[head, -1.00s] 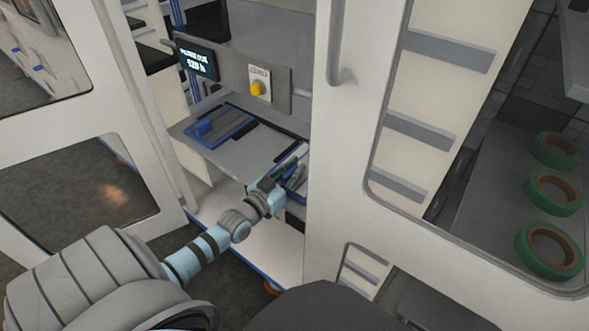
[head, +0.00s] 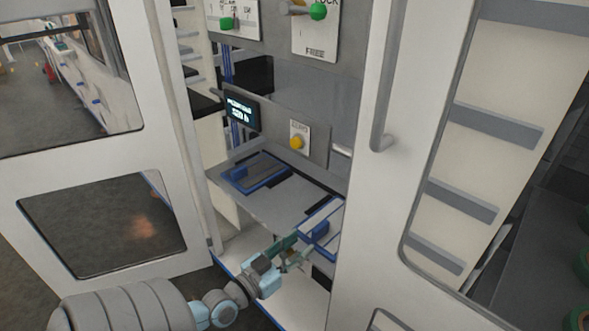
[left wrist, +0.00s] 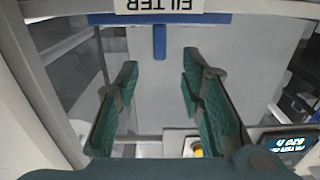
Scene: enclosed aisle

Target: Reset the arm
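My left arm reaches in from the lower left of the head view. Its gripper (head: 290,254) is just in front of a white, blue-edged piece with a blue handle (head: 318,232) at the right of the cabinet shelf. In the left wrist view, the green fingers of the gripper (left wrist: 158,62) are spread apart with nothing held between them. A blue-edged part (left wrist: 175,19) with an upside-down FILTER label lies beyond the fingertips. My right gripper is not in view.
The open cabinet has a grey shelf (head: 255,204) with a blue frame (head: 255,174) at its left. A display (head: 241,109) and a yellow button (head: 296,142) are above. White door panels with windows stand left (head: 180,140) and right (head: 385,220), flanking the opening.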

